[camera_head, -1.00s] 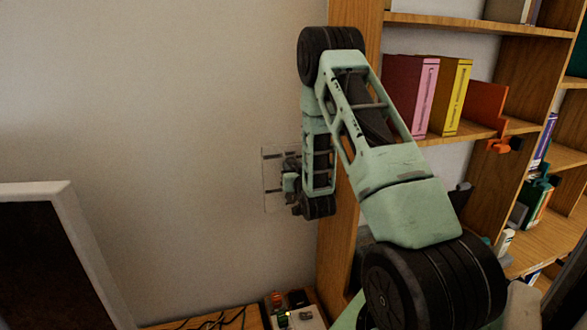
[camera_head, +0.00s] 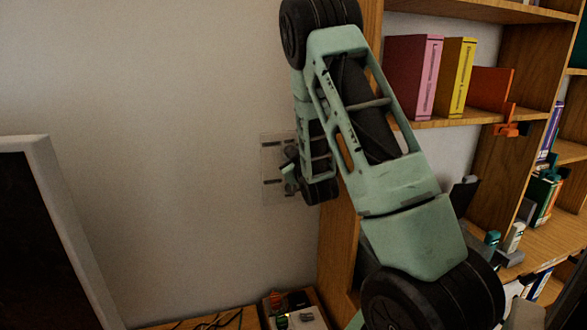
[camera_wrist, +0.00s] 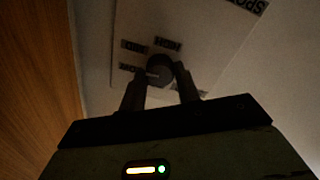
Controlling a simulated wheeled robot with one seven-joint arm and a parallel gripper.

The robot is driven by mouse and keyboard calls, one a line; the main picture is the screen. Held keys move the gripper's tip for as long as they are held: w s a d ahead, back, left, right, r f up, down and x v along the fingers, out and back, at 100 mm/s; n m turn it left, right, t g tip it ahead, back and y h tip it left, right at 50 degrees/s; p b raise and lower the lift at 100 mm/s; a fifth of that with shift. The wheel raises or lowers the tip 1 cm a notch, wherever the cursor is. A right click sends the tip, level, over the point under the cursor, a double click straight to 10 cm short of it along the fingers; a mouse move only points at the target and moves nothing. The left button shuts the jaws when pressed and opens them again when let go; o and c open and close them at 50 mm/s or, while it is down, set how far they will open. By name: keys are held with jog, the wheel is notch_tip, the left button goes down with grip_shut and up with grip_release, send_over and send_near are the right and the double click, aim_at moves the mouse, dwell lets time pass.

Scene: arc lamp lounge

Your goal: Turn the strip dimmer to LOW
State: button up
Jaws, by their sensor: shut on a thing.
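The wall plate (camera_head: 273,190) is a pale panel on the wall left of the bookcase. In the wrist view the same plate (camera_wrist: 205,25) carries several small dark labels, seen upside down and dim. A round dark dimmer knob (camera_wrist: 161,66) sits among them, and a small light mark shows on its left side, near the lower-left label. My gripper (camera_wrist: 160,82) is shut on the knob, one finger on each side. In the head view my gripper (camera_head: 289,174) is at the plate, and my wrist hides part of the plate and the knob.
A wooden bookcase (camera_head: 340,250) stands just right of the plate, close to my arm. Its shelves hold a pink book (camera_head: 411,78), a yellow book (camera_head: 456,78) and other items. A dark framed panel (camera_head: 50,170) is at the left. A low wooden surface (camera_head: 165,326) lies below.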

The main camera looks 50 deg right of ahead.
jog(key=n+b, duration=0.4)
jog(key=n, duration=0.1)
jog(key=shift+f, duration=0.1)
dwell(0.5)
jog(key=o, duration=1)
jog(key=shift+a, duration=0.1)
